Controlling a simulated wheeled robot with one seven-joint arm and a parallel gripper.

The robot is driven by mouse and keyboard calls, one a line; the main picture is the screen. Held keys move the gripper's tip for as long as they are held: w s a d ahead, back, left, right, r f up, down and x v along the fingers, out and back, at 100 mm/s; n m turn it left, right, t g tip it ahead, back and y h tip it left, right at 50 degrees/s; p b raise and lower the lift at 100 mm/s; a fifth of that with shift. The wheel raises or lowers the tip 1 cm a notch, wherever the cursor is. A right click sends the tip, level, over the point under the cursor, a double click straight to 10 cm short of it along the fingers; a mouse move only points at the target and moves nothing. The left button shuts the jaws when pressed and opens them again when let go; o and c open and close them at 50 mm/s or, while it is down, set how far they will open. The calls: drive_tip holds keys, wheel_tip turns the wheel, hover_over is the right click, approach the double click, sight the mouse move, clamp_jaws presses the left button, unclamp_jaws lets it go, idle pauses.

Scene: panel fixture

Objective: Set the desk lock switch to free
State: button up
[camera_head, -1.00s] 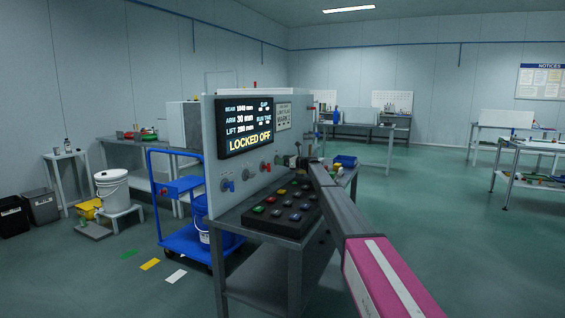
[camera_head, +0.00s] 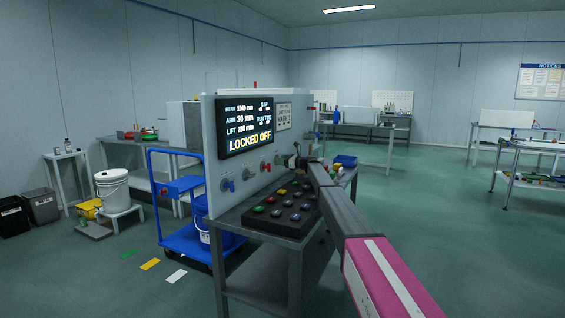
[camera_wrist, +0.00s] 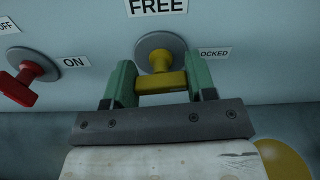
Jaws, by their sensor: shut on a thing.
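The desk lock switch (camera_wrist: 158,53) is a yellow knob on a round grey plate, with a FREE label (camera_wrist: 157,6) above it and a LOCKED label (camera_wrist: 214,53), partly covered, to its right. My gripper (camera_wrist: 161,78) has its two green fingers on either side of the yellow handle and is shut on it. In the head view my gripper (camera_head: 294,161) is small and dark against the panel, and the switch is hidden there. The panel display (camera_head: 245,126) reads LOCKED OFF.
A red switch (camera_wrist: 28,76) with OFF and ON labels sits left of my gripper. Below the panel (camera_head: 209,108) is a sloped button box (camera_head: 262,226) on a grey table (camera_head: 296,262). A blue trolley (camera_head: 178,240) stands left. Floor to the right is open.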

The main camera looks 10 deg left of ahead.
drive_tip(key=n, duration=0.4)
drive_tip(key=shift+s, duration=0.1)
drive_tip(key=n, duration=0.4)
drive_tip(key=shift+f+n, duration=0.1)
drive_tip(key=shift+n, duration=0.3)
drive_tip(key=n, duration=0.4)
drive_tip(key=shift+s, duration=0.1)
drive_tip(key=shift+f+n, duration=0.15)
drive_tip(key=shift+n, duration=1.65)
drive_tip(key=o, duration=0.9)
drive_tip(key=shift+o, duration=0.2)
drive_tip(key=v, duration=1)
drive_tip(key=shift+s+d, duration=0.15)
drive_tip(key=shift+d, duration=0.15)
